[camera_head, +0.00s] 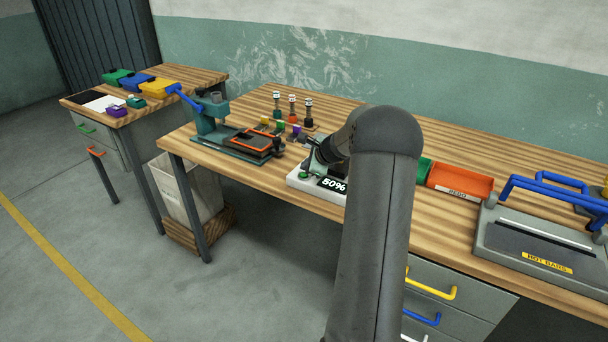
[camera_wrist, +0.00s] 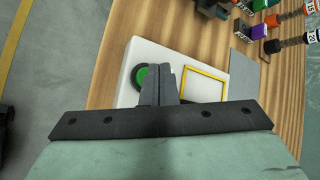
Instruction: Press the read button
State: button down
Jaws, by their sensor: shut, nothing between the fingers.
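The read button looks to be the round green button in a dark ring on a white device (camera_head: 299,184). In the wrist view the green button (camera_wrist: 140,77) sits near one end of the white device (camera_wrist: 122,97), beside a yellow-outlined square. My gripper (camera_wrist: 165,68) is shut and empty, its fingertips over the device just right of the button. The fingers hide part of the button's right edge; I cannot tell whether they touch the device. In the head view the button (camera_head: 304,176) shows beside a "50%" display, and my arm hides the device's right part.
A teal press (camera_head: 210,117) stands left of the device. Several small coloured blocks and weight-like posts (camera_head: 292,107) stand behind. An orange bin (camera_head: 460,180) and a "HOT BARS" sealer (camera_head: 540,245) are to the right. Bare wood lies behind my arm.

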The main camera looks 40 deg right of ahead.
jog(key=shift+f, duration=0.1)
jog(key=shift+f+b, duration=0.35)
jog(key=shift+b, duration=0.1)
jog(key=shift+f+b, duration=0.5)
jog(key=shift+f, duration=0.05)
dwell(0.6)
jog(key=shift+r, duration=0.1)
jog(key=shift+r+p, duration=0.65)
jog(key=shift+r, duration=0.2)
jog(key=shift+r+p, duration=1.85)
jog(key=shift+r, duration=0.75)
jog(key=shift+f, duration=0.1)
